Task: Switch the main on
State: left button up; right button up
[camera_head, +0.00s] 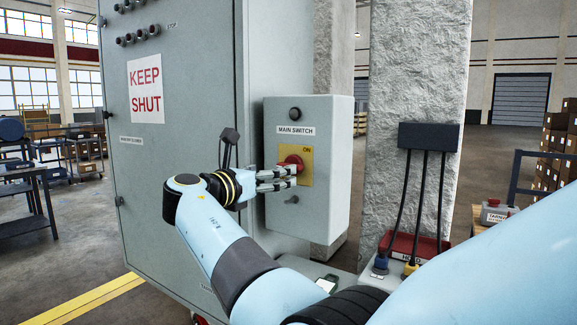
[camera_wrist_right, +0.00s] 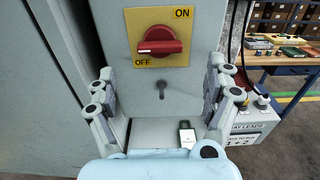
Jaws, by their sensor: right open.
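The main switch box (camera_head: 335,145) is a grey box labelled MAIN SWITCH. Its red rotary knob (camera_wrist_right: 160,42) sits on a yellow plate (camera_wrist_right: 190,30) marked ON at upper right and OFF at lower left. The knob's handle lies level, its white mark at the left, on the OFF side. In the head view the red knob (camera_head: 291,162) is partly hidden by my fingers. My right gripper (camera_head: 294,176) is open in front of the plate. In the right wrist view its fingers (camera_wrist_right: 161,78) stand wide, either side of and below the knob, apparently not touching it. My left gripper is out of view.
A tall grey cabinet (camera_head: 180,200) marked KEEP SHUT stands left of the box. A rough concrete pillar (camera_head: 415,70) with a dark cable block (camera_head: 428,136) stands right.

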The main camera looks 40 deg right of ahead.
jog(key=p+x, duration=0.1)
jog(key=x, duration=0.7)
jog(key=shift+w+d, duration=0.1)
jog(key=shift+d, duration=0.1)
jog(key=shift+c, duration=0.4)
jog(key=c, duration=1.1)
